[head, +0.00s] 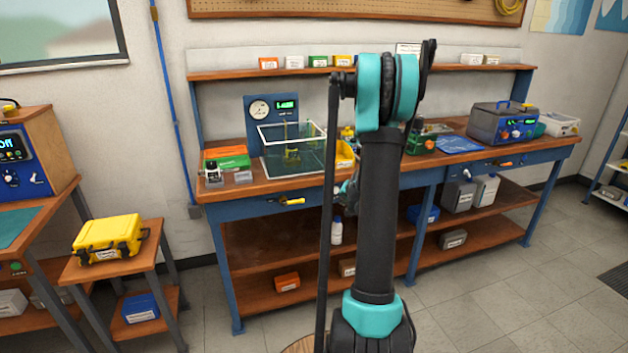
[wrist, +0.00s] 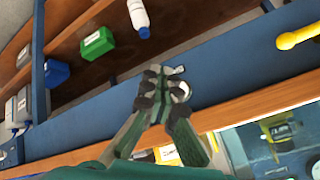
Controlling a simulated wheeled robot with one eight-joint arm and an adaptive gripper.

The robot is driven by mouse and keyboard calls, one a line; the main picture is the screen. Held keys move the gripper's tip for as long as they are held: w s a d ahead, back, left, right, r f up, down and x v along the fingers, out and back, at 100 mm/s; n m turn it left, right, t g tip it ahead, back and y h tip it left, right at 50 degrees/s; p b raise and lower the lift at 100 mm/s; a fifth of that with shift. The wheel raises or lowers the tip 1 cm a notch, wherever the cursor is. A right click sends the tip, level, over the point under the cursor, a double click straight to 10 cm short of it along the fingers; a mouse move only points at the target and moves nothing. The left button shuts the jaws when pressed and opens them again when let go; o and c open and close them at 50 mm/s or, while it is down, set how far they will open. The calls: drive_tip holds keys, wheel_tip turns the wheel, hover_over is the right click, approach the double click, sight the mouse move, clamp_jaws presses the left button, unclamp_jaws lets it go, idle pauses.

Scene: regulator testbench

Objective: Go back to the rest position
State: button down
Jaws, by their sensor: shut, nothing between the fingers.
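My gripper (wrist: 163,82) shows in the wrist view with its two fingers together and nothing between them. It is in front of the blue front rail of the workbench (wrist: 235,65). In the head view my teal and black arm stands upright in the middle and hides most of the gripper; only a small part shows left of the arm, near the bench's front edge. The workbench (head: 240,194) stands behind the arm.
A clear-walled enclosure (head: 285,150) with a gauge panel (head: 271,110) stands on the bench. A yellow drawer handle (wrist: 300,37) sticks out of the rail. A white bottle (head: 336,231) stands on the shelf below. A yellow case (head: 109,238) sits on a side stand.

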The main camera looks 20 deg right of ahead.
drive_tip(key=shift+a, duration=0.1)
drive_tip(key=s+a+r+n+g+y, duration=0.1)
drive_tip(key=s+a+r+n+g, duration=0.15)
drive_tip(key=s+a, duration=0.8)
drive_tip(key=s+a+r+n+g, duration=0.15)
drive_tip(key=s+a+n, duration=0.25)
drive_tip(key=s+a, duration=0.7)
drive_tip(key=s+f+n, duration=0.1)
drive_tip(key=s+f, duration=0.1)
drive_tip(key=s, duration=1.2)
drive_tip(key=shift+s+d+n+g, duration=0.25)
drive_tip(key=shift+d+n+g, duration=0.05)
drive_tip(key=shift+d+n, duration=0.1)
